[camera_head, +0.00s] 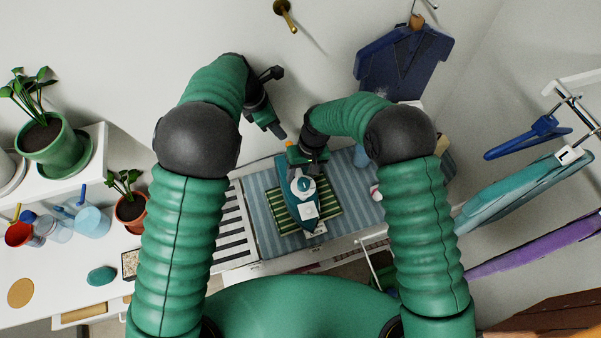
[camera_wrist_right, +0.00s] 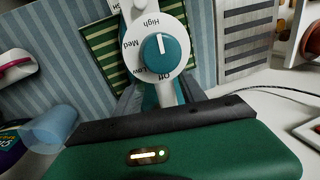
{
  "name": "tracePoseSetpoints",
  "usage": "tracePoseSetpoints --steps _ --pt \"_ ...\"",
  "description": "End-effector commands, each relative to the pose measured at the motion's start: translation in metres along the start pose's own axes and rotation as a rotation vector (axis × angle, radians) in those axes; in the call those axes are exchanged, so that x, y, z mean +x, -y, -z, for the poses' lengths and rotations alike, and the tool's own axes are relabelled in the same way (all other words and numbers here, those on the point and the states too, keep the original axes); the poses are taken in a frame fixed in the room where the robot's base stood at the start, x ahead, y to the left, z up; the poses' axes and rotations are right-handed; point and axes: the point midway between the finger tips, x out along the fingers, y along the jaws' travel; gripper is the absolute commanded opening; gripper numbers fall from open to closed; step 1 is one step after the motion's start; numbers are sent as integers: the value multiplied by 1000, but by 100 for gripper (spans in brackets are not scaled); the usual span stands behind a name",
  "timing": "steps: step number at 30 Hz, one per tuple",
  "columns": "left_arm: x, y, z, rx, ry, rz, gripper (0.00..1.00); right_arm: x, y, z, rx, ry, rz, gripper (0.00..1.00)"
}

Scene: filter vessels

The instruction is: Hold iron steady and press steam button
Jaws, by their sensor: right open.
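The teal and white iron (camera_head: 303,197) rests on a green striped mat (camera_head: 327,221) on the blue striped ironing surface (camera_head: 263,225). In the right wrist view, its teal dial (camera_wrist_right: 166,57) sits on a white disc marked Off, Low, Med and High. My right gripper (camera_head: 305,165) is at the back end of the iron; in the wrist view its grey fingers (camera_wrist_right: 160,98) stand open on either side of the iron's white part. Contact is unclear. My left gripper (camera_head: 278,131) is above and left of the iron, apart from it; its finger gap is unclear. The steam button cannot be made out.
A slatted white rack (camera_head: 234,227) lies left of the ironing surface. A potted plant (camera_head: 130,205), blue jug (camera_head: 92,221) and red cup (camera_head: 18,233) stand further left. Clothes on hangers (camera_head: 530,185) hang at the right. A cord (camera_wrist_right: 268,90) trails near the iron.

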Motion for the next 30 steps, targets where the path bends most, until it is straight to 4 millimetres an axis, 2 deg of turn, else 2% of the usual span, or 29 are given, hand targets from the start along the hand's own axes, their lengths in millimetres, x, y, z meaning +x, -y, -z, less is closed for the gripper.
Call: tracePoseSetpoints --steps 7,18,30 --pt "0 0 1 -1 0 0 36 1 1 0 -1 -1 0 47" --pt "0 0 0 0 -1 0 36 0 0 0 0 -1 0 0" --pt "0 0 0 0 0 0 36 0 0 0 0 -2 -1 0"
